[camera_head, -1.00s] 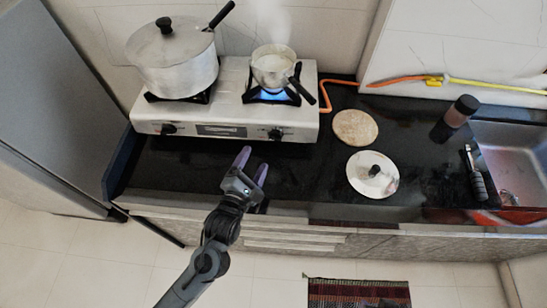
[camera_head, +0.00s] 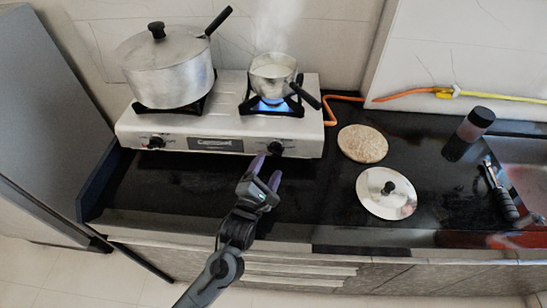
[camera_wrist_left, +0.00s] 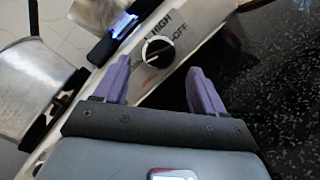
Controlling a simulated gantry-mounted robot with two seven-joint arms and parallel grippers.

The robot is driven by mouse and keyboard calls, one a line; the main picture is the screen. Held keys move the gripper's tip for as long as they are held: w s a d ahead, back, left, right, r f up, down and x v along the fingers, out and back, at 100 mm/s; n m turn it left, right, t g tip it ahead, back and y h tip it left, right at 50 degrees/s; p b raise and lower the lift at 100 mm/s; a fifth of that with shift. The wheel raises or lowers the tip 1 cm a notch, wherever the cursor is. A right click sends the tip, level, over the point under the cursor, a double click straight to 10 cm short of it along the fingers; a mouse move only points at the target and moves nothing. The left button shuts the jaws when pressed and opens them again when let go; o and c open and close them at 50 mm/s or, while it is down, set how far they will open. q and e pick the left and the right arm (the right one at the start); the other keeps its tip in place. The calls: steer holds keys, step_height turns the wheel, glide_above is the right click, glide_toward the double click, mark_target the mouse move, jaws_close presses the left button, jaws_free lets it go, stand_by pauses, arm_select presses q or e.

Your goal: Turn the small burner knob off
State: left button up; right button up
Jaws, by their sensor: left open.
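The small burner knob (camera_head: 275,148) is a black knob on the right of the stove's front panel. It also shows in the left wrist view (camera_wrist_left: 157,50), ringed in white, beside the printed words HIGH and OFF. A blue flame (camera_head: 270,105) burns under the small pot (camera_head: 272,75), which steams. My left gripper (camera_head: 266,170) has purple fingers. It is open and empty, just in front of and below the knob. In the left wrist view the knob lies ahead, between the line of the two fingers and apart from them. My right gripper is not in view.
A large lidded pot (camera_head: 165,70) stands on the left burner. The small pot's black handle (camera_head: 305,95) sticks out toward the right. A round flatbread (camera_head: 362,143), a lid (camera_head: 372,203) and a dark bottle (camera_head: 468,135) are on the black counter. The counter before the stove is clear.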

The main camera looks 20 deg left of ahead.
mark_target(274, 155)
arm_select(q)
steer(key=shift+w+b, duration=0.45)
steer(key=shift+w, duration=2.2)
steer(key=shift+c, duration=0.4)
steer(key=c, duration=1)
